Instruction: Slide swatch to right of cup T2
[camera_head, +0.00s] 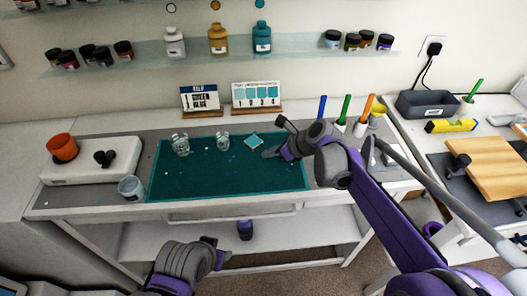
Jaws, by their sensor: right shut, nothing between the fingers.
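The swatch (253,140) is a small light-teal square lying on the dark teal mat (215,184), right of two clear cups. The nearer of these cups to it (222,141) stands a short gap to its left; the other clear cup (180,145) stands further left. I cannot read a T2 label on either. My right gripper (268,153) is shut and empty, low over the mat just right of and nearer than the swatch; I cannot tell whether they touch. My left gripper (218,255) is low in front of the table, its fingers unclear.
Another clear cup (130,188) stands at the mat's left edge. A white scale-like box (92,162) holds an orange cup (62,148). Two cards (200,98) stand behind the mat. Pens (345,110) stand at the back right. The mat's front half is mostly clear.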

